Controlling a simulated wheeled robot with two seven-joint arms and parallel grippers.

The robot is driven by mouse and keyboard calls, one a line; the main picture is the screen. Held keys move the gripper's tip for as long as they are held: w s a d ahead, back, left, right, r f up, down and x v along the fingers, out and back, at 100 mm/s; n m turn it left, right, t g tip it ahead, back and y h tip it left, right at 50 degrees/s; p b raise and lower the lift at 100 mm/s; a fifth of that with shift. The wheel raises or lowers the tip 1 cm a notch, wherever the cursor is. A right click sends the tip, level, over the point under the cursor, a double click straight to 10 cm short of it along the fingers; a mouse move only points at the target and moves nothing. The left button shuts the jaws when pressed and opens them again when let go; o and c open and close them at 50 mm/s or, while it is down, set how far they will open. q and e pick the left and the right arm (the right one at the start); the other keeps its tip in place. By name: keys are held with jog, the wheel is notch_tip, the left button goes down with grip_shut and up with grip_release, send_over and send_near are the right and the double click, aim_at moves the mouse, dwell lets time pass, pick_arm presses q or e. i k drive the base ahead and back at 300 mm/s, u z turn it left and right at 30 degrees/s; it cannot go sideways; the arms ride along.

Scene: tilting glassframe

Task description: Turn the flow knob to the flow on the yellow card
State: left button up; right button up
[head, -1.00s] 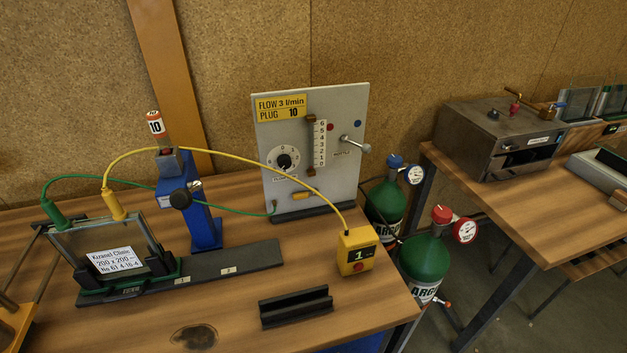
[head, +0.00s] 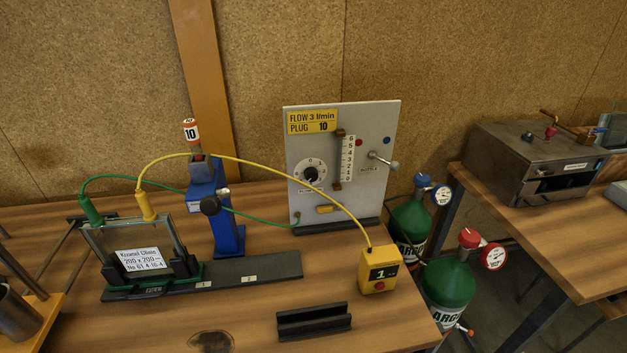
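The flow knob (head: 311,174) is a black knob on a white numbered dial, low on the left of an upright grey panel (head: 372,199). Its white mark looks turned toward the lower part of the dial; the exact setting is too small to tell. The yellow card (head: 312,122) at the panel's top left reads "FLOW 3 l/min, PLUG 10". A vertical flow scale (head: 348,158) with numbers up to 6 stands right of the knob. Neither of my grippers shows in the head view.
A blue stand (head: 229,239) with a "10" plug (head: 191,131) is left of the panel. A glass frame (head: 140,259) sits on a black rail. A yellow meter (head: 379,271) reads 1. Green bottles (head: 447,284) stand right of the table.

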aim_at(311, 174)
jog(key=u, duration=0.8)
jog(key=k, duration=0.9)
jog(key=z, duration=1.55)
